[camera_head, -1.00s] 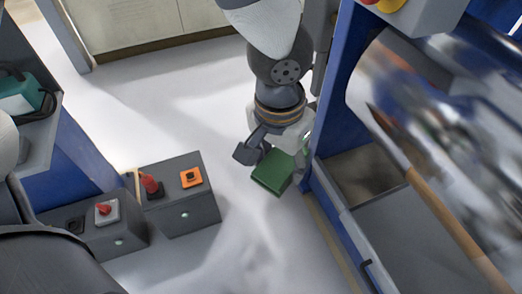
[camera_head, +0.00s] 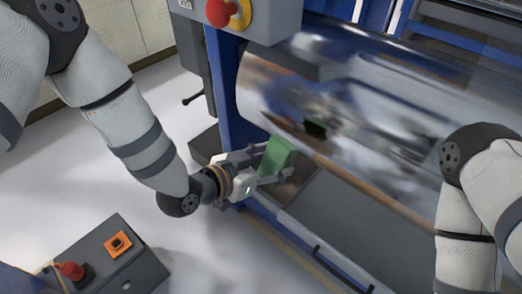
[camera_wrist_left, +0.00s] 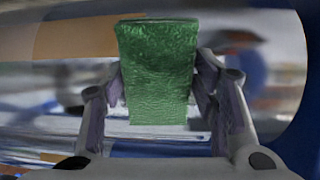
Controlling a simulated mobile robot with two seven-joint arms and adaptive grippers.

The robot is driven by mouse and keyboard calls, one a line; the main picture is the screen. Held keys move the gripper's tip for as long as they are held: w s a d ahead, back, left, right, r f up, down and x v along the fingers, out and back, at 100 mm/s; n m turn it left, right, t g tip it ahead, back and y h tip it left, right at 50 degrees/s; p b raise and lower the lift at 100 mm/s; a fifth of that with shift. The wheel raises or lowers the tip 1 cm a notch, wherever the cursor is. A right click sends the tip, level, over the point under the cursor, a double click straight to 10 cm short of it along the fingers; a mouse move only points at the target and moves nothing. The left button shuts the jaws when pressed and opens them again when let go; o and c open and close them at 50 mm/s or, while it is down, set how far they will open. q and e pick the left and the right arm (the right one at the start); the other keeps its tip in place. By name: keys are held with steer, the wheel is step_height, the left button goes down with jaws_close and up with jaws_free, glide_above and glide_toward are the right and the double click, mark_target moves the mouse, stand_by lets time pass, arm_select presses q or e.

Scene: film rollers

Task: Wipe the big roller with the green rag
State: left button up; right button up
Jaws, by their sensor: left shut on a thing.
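The green rag (camera_head: 279,153) is a block-like piece held in my left gripper (camera_head: 270,163) beside the lower left part of the big roller (camera_head: 375,95). The roller is a large shiny metal cylinder with blurred reflections, one of them dark and green. In the left wrist view the rag (camera_wrist_left: 158,60) stands between the two fingers of my left gripper (camera_wrist_left: 160,85), which are shut on it. The roller (camera_wrist_left: 255,45) lies behind it there. I cannot tell whether rag and roller touch. My right arm shows at the right edge, its gripper out of frame.
The machine's blue frame (camera_head: 228,95) stands left of the roller, with a control box (camera_head: 265,18) bearing a red button above. A grey panel (camera_head: 345,215) lies below the roller. A grey box with an orange switch (camera_head: 118,243) stands lower left. Floor between is clear.

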mark_target(295, 130)
arm_select(q)
steer(key=shift+w+a+f+t+h, duration=0.1)
steer(key=shift+w+t+h, duration=0.35)
steer(key=shift+t+h, duration=0.25)
steer(key=shift+w+a+t, duration=0.1)
steer(key=shift+a+t, duration=0.15)
steer(key=shift+t, duration=0.55)
steer(key=shift+a+r+n+t, duration=0.25)
steer(key=shift+a+n+t, duration=0.3)
steer(key=shift+t, duration=0.35)
steer(key=b+x, duration=0.1)
steer(key=x, duration=0.3)
steer(key=shift+w+d+f+b, duration=0.15)
steer(key=shift+w+d+b, duration=0.05)
steer(key=shift+d+b, duration=0.1)
steer(key=shift+w+d+r, duration=0.25)
steer(key=shift+w+d, duration=0.05)
steer(key=shift+w, duration=0.2)
arm_select(e)
steer(key=shift+s+f+g, duration=0.3)
steer(key=shift+s+f, duration=0.6)
steer(key=shift+f, duration=0.1)
arm_select(q)
steer(key=shift+b+x, duration=0.45)
steer(key=shift+x, duration=0.65)
arm_select(e)
steer(key=shift+s+f, duration=0.3)
steer(key=shift+f, duration=0.1)
arm_select(q)
steer(key=shift+s, duration=0.1)
